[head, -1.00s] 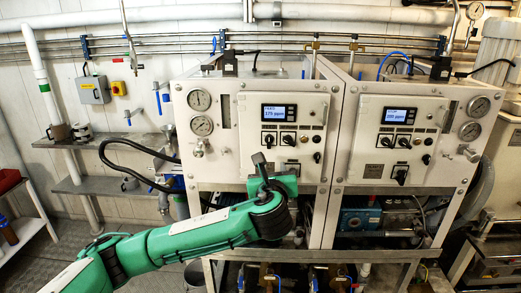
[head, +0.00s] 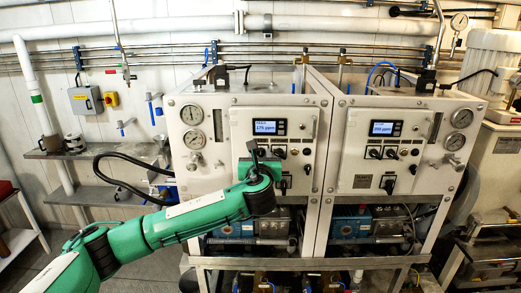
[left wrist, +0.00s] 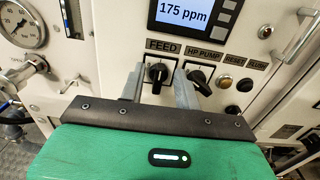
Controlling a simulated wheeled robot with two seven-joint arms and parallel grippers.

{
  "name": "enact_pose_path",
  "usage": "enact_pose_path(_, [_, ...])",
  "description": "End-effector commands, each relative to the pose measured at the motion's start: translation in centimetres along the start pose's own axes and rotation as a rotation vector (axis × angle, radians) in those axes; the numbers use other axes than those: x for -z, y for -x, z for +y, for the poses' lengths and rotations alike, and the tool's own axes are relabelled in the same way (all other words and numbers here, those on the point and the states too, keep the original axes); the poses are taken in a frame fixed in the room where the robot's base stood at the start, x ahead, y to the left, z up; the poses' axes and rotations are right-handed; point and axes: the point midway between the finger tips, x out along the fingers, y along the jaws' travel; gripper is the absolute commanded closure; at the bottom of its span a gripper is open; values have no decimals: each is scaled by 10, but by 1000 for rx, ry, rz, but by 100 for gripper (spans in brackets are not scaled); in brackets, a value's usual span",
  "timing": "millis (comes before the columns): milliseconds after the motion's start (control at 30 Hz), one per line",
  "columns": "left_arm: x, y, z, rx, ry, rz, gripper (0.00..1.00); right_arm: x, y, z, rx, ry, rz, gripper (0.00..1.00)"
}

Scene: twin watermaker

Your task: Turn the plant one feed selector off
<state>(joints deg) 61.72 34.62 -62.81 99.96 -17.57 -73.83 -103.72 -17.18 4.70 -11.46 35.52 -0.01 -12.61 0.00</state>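The feed selector (left wrist: 158,73) is a black knob with a pale pointer mark under the FEED label in the left wrist view. Its pointer looks roughly upright. My left gripper (left wrist: 160,88) is open, with one grey finger on each side of this knob. Contact cannot be told. The right finger stands between it and the HP PUMP knob (left wrist: 200,81). In the head view my left gripper (head: 262,158) is at the left cabinet's panel (head: 240,140) and mostly hides the feed knob. The display (left wrist: 194,12) reads 175 ppm. My right gripper is not in view.
A similar right cabinet (head: 350,182) stands beside the left one, with its own display (head: 384,128) and knobs. Gauges (head: 192,115) sit left of the panel. A lower black selector (head: 283,187) is close to my gripper. A black hose (head: 105,170) hangs at left.

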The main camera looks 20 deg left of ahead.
Motion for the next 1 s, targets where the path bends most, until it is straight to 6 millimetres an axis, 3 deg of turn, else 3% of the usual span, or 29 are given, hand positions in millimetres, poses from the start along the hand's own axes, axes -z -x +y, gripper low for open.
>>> enact_pose_path(200, [0, -14, 0, 0, -1, 1, 67, 0, 5, 0, 0, 0, 0, 64])
enact_pose_path(467, [1, -16, 0, 1, 0, 0, 67, 0, 4, 0, 0, 0, 0, 64])
enact_pose_path(500, [1, -16, 0, 1, 0, 0, 69, 0, 4, 0, 0, 0, 0, 64])
enact_pose_path(667, [1, -16, 0, 1, 0, 0, 100, 1, 4, -1, 1, 0, 0, 64])
enact_pose_path(1000, [2, -15, 0, 1, 43, 1, 100, 1, 2, -4, 4, -2, 1, 64])
